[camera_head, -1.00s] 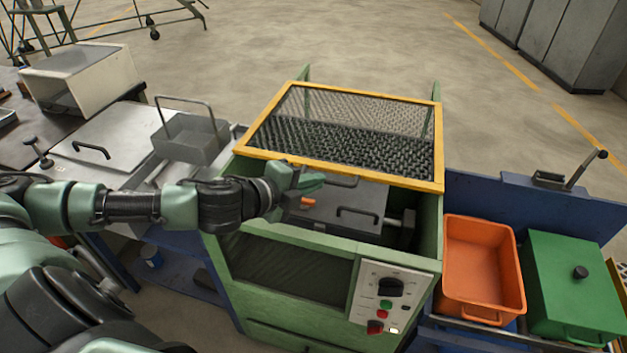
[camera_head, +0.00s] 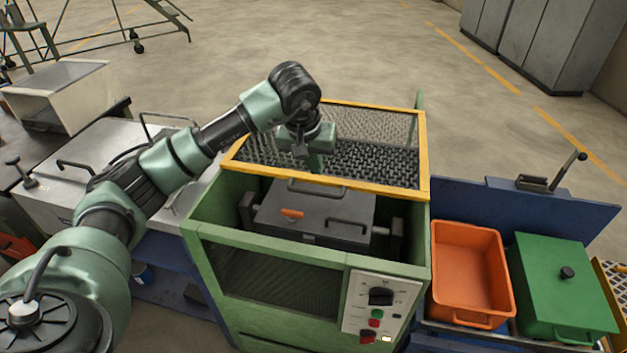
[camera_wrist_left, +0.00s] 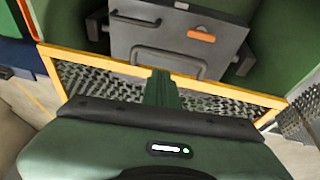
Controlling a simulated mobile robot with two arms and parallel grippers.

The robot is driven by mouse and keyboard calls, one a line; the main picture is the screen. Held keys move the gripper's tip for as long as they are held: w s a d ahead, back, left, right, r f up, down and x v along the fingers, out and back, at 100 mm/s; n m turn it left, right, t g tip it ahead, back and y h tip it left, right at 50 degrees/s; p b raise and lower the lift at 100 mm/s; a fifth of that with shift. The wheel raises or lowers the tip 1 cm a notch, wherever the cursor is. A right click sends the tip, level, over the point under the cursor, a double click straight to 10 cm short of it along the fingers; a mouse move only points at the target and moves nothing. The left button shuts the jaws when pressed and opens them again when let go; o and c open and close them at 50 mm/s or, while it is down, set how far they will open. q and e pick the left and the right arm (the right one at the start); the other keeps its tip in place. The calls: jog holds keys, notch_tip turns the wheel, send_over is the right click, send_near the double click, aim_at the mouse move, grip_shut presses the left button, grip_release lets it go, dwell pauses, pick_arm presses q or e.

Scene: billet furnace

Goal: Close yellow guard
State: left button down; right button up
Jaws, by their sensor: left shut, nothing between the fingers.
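The yellow guard (camera_head: 427,150) is a yellow frame with dark wire mesh. It sits raised over the back of the green machine (camera_head: 215,210), leaving the front of the machine's opening uncovered. A dark bar handle (camera_head: 316,189) is at the guard's front edge. My left gripper (camera_head: 314,165) is over the mesh, just behind the front bar, shut and empty. In the left wrist view its fingers (camera_wrist_left: 161,88) overlap the yellow front bar (camera_wrist_left: 95,60); I cannot tell whether they touch it. My right gripper is not in view.
Inside the machine is a dark box (camera_head: 312,215) with an orange latch (camera_head: 291,213). A control panel (camera_head: 378,305) is on the machine's front right. An orange bin (camera_head: 470,265) and a green lidded box (camera_head: 563,285) stand to the right. A grey bench (camera_head: 60,200) is left.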

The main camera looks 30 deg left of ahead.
pick_arm(q)
jog(key=a+p+x, duration=0.2)
jog(key=x, duration=0.7)
jog(key=shift+w+y, duration=0.15)
jog(key=shift+y, duration=0.25)
jog(key=shift+a+f, duration=0.1)
